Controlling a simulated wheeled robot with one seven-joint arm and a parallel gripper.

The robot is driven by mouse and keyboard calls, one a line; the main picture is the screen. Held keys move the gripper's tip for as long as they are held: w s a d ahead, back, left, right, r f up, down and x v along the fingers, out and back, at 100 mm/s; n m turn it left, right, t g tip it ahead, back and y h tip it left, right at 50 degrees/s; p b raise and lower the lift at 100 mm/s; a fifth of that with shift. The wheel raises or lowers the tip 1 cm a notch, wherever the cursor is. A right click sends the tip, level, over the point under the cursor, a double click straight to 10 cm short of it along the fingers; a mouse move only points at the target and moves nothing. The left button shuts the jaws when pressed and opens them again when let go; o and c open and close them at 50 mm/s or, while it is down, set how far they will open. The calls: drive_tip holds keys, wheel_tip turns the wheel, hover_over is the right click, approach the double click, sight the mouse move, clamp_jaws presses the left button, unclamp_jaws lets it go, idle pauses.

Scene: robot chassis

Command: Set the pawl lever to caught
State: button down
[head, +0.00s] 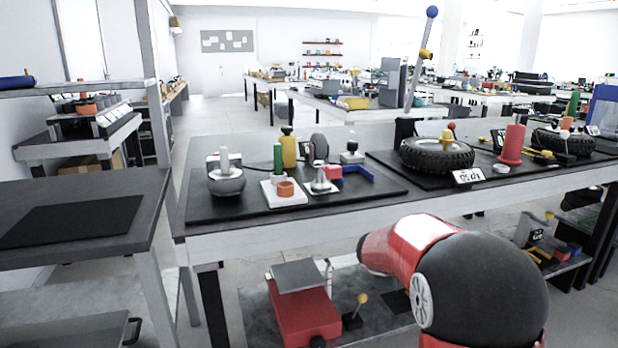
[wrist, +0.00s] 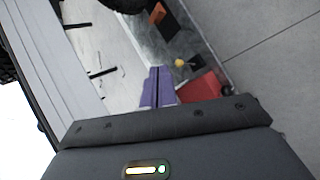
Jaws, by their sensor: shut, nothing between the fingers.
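A small lever with a yellow knob (head: 362,298) stands tilted on a dark base on the lower shelf, right of a red box (head: 305,312). The yellow knob (wrist: 180,62) and the red box (wrist: 203,87) also show in the wrist view. A tall grey lever (head: 417,72) with a blue ball on top and a yellow collar leans right behind the bench. I cannot tell which one is the pawl lever. My gripper (wrist: 157,70) has purple fingers, shut and empty, pointing toward the shelf, apart from the knob. The head view does not show the fingers.
The bench (head: 240,232) above the shelf carries a tire (head: 437,155), a red cylinder (head: 513,145) and several small parts on black mats. A grey table (head: 70,240) stands at left. In the wrist view, the bench edge (wrist: 62,75) runs along the left; bare floor (wrist: 275,50) lies right.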

drive_tip(key=s+r+m+g+y, duration=0.1)
drive_tip(key=s+r+m, duration=0.25)
drive_tip(key=s, duration=0.55)
drive_tip(key=s+a+r+m+y, duration=0.15)
drive_tip(key=s+m, duration=0.25)
drive_tip(key=s, duration=0.4)
drive_tip(key=s+r+m+g, duration=0.1)
drive_tip(key=s+r+m, duration=0.25)
drive_tip(key=s, duration=0.55)
drive_tip(key=s+a+f+m+y, duration=0.2)
drive_tip(key=s+a+m, duration=0.1)
drive_tip(key=s, duration=0.7)
drive_tip(key=shift+s+a+m, duration=0.3)
drive_tip(key=shift+a, duration=0.2)
drive_tip(key=shift+w+y, duration=0.1)
drive_tip(key=shift+y, duration=0.15)
